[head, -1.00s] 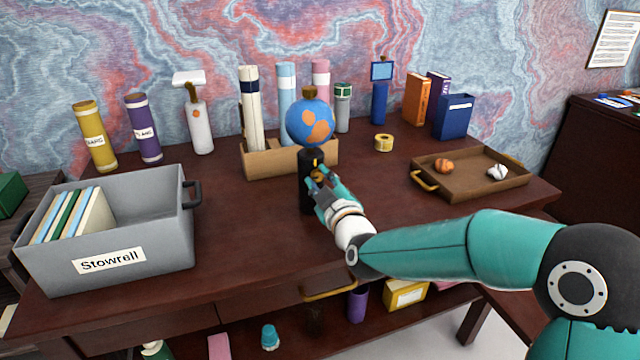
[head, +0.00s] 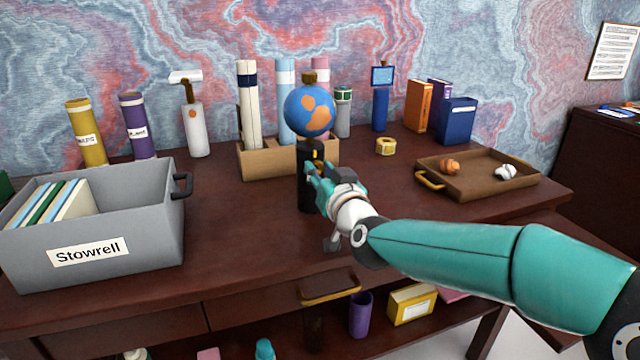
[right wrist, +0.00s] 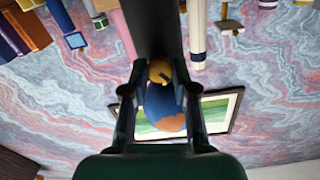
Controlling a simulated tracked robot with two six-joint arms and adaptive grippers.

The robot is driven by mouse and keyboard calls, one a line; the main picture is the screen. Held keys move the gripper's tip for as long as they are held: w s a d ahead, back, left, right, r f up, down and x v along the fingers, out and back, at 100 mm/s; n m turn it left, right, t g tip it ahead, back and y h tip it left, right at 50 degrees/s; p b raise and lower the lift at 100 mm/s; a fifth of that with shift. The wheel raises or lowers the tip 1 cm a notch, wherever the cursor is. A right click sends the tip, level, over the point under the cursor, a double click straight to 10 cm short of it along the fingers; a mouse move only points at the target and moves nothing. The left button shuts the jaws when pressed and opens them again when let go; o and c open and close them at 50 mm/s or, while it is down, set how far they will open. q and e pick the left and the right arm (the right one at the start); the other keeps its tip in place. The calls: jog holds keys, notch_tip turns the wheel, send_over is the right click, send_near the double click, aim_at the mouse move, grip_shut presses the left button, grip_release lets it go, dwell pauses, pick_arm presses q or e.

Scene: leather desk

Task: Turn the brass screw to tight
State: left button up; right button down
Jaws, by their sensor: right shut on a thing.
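A black post (head: 306,202) stands upright on the desk with a blue and orange globe (head: 308,111) on top. My right gripper (head: 317,182) is at the near side of the post, below the globe, and hides the screw in the head view. In the right wrist view, the brass screw (right wrist: 160,71) sits on the dark post, between the fingers of the right gripper (right wrist: 160,88). The gripper is shut on the screw. How tight the screw is cannot be told. My left gripper is in neither view.
A wooden organizer (head: 262,164) with tall tubes stands behind the post. A grey bin (head: 150,222) labelled Stowrell is at the left. A brown tray (head: 480,187) with small items and a yellow tape roll (head: 386,146) are at the right. The desk before the post is clear.

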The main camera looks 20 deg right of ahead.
jog(key=shift+f+m+b, duration=0.15)
jog(key=shift+m+b, duration=1.8)
jog(key=shift+m, duration=1.65)
jog(key=c, duration=0.9)
grip_release()
jog(key=shift+s, duration=0.1)
